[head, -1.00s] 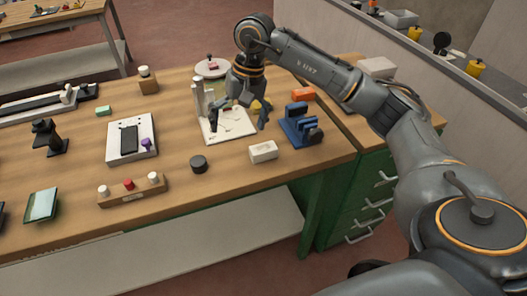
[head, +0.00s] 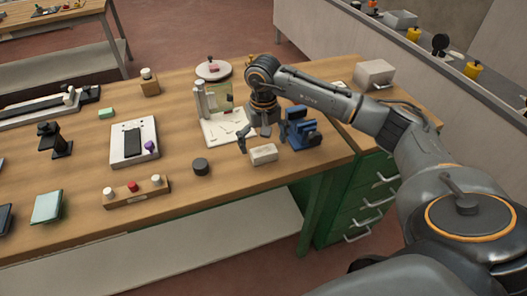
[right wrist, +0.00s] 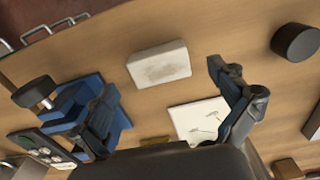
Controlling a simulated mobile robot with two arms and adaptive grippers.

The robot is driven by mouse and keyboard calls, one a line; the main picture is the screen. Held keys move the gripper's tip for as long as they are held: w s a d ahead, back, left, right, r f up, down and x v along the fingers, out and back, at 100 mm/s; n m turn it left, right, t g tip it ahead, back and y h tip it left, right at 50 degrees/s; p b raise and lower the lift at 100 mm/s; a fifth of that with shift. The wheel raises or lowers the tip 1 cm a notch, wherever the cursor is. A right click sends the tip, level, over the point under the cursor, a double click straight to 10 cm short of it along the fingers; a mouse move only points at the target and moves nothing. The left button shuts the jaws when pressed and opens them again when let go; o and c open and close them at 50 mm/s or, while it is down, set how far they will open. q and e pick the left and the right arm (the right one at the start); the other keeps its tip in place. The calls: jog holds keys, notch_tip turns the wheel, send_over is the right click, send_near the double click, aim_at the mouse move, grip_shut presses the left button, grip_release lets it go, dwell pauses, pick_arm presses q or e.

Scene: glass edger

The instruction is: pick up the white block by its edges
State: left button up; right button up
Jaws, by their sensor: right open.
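The white block (head: 263,154) lies flat on the wooden table near its front edge, left of the blue holder. In the right wrist view the white block (right wrist: 158,63) lies ahead of the fingertips, between their lines, with bare table around it. My right gripper (head: 262,140) is over the table just behind the block, fingers pointing down. In the right wrist view my right gripper (right wrist: 161,80) has its two dark fingers spread wide, with nothing between them touching. Whether the fingertips are level with the block is hard to tell. My left gripper is not in view.
A blue holder (head: 299,131) stands close on the right of the block. A white board with small parts (head: 216,130) lies behind it. A black round puck (head: 201,167) stands to the left. The table's front edge is close to the block.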

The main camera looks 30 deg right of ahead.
aim_at(263, 151)
notch_tip(263, 151, down, 3)
jog(key=shift+f+p, duration=0.15)
jog(key=shift+p, duration=0.2)
jog(key=shift+c, duration=0.4)
jog(key=c, duration=1.2)
